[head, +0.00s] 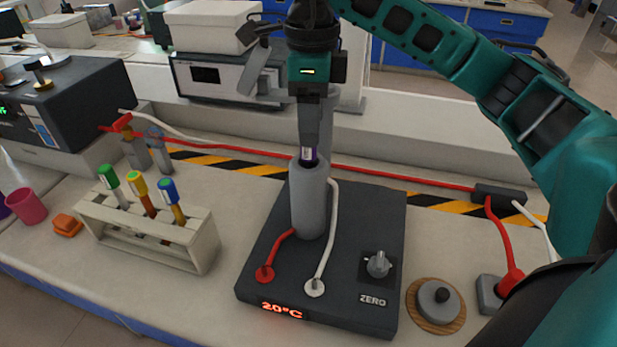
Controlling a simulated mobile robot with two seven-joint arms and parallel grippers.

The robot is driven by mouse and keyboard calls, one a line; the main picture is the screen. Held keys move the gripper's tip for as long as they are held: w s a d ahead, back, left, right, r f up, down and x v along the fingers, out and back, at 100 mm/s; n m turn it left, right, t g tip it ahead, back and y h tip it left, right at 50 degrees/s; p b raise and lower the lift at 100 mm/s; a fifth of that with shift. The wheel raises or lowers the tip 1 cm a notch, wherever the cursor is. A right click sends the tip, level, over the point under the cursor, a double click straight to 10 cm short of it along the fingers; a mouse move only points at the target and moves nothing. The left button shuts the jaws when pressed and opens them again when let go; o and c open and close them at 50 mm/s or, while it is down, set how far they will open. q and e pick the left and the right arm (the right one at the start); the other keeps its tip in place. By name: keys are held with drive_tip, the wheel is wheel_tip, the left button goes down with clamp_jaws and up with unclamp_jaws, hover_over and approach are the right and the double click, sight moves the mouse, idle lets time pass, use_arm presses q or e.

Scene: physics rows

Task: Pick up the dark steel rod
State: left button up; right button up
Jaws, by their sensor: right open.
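I cannot make out the dark steel rod for certain. A grey upright cylinder (310,205) stands on a dark heater plate (345,265) whose display reads 20°C. A small piece with a purple and white end (308,156) shows at the cylinder's top opening; I cannot tell what it is. My right gripper (309,150) points straight down over that opening, with its fingertips about the purple and white piece. It is open, and the fingers partly hide what is between them. My left gripper is out of view.
A pale rack (205,243) holds tubes with green, yellow and blue caps at left. An orange block (67,225) and a pink cup (27,206) lie farther left. A knobbed weight (439,303) sits right of the plate. Red and white cables cross behind.

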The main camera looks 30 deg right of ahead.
drive_tip(key=f, duration=0.5)
drive_tip(key=shift+a+f, duration=0.1)
drive_tip(key=shift+a, duration=0.15)
clamp_jaws()
